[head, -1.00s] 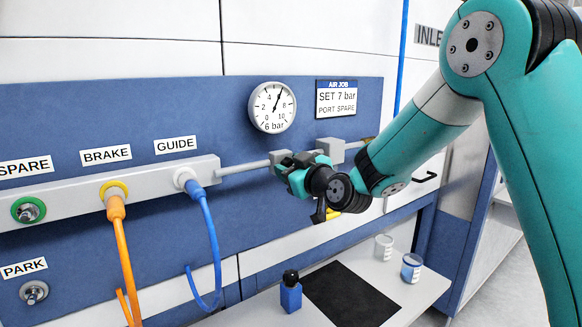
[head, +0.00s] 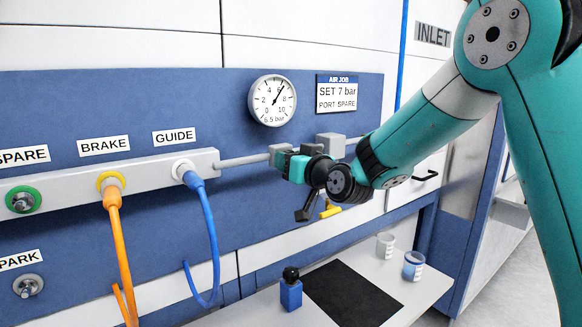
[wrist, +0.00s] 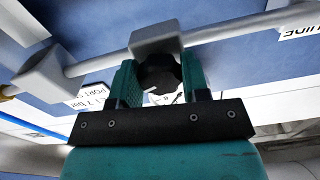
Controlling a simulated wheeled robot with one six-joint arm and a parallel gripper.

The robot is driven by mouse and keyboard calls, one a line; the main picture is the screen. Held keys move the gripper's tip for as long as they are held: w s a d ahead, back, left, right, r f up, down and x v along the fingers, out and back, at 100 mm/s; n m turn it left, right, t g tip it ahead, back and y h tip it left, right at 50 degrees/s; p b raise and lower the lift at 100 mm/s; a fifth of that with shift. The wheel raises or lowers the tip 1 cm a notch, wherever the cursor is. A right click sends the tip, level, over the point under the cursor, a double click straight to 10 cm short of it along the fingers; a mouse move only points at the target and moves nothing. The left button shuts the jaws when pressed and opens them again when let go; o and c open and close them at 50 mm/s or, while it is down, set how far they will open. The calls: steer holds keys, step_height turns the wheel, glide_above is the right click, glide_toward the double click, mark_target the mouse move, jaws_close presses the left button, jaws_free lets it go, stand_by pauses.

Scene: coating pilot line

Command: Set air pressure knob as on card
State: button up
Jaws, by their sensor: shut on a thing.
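The job card (head: 337,94) on the blue panel reads SET 7 bar, PORT SPARE. The round gauge (head: 272,101) left of it reads 6.5 bar, its needle pointing up and to the right. The black air pressure knob (wrist: 160,74) shows in the wrist view under a grey regulator block (wrist: 155,38), with a white mark on its face. My gripper (wrist: 157,84) is shut on the knob, one teal finger on each side. In the head view my gripper (head: 292,164) is at the pipe below the gauge and hides the knob.
A manifold has the SPARE port (head: 23,199) with a green ring, the BRAKE port with an orange hose (head: 119,240), and the GUIDE port with a blue hose (head: 208,240). Below, a shelf holds a small blue bottle (head: 291,294), a black mat (head: 350,293) and two cups (head: 413,266).

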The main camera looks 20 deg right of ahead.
steer(key=m+b, duration=0.1)
steer(key=m, duration=0.3)
steer(key=shift+m+b, duration=0.45)
steer(key=shift+m, duration=1.45)
steer(key=shift+r, duration=0.1)
steer(key=o, duration=0.9)
steer(key=b+v, duration=0.6)
steer(key=v, duration=1.1)
steer(key=shift+s+d, duration=0.1)
steer(key=shift+s, duration=0.15)
